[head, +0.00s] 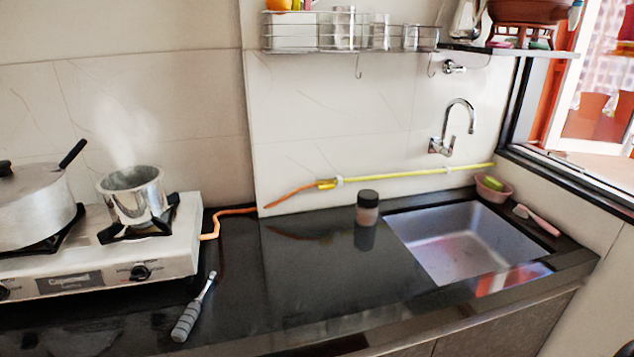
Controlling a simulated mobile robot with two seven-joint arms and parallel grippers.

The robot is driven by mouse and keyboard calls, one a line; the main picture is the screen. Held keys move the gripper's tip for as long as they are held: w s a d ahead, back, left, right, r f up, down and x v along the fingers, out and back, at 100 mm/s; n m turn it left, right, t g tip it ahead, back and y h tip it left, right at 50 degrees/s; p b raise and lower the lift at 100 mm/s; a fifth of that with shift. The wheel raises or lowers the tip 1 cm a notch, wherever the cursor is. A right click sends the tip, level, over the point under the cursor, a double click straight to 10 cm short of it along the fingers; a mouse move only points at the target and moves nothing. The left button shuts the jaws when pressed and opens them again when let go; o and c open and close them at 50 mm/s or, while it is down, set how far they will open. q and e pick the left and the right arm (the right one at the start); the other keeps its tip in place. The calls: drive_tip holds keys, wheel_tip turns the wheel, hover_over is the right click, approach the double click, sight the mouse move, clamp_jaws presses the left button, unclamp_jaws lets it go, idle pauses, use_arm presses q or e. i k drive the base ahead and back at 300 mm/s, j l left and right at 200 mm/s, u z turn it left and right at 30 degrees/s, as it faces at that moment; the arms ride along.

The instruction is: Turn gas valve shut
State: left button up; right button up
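A yellow gas pipe (420,172) runs along the tiled wall just above the counter. At its left end a small yellow fitting (328,184), which looks like the gas valve, joins an orange hose (290,196). The hose leads down and left to the gas stove (105,262). The valve is too small to tell how its handle is turned. Neither of my grippers shows in the head view.
A steaming pot (133,200) and a lidded pot (32,210) stand on the stove. A gas lighter (192,312) and a dark-lidded jar (368,208) are on the black counter (305,275). The sink (470,245) is at right. A wire rack (350,35) hangs above.

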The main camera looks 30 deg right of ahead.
sight(326, 185)
drive_tip(key=z, duration=1.1)
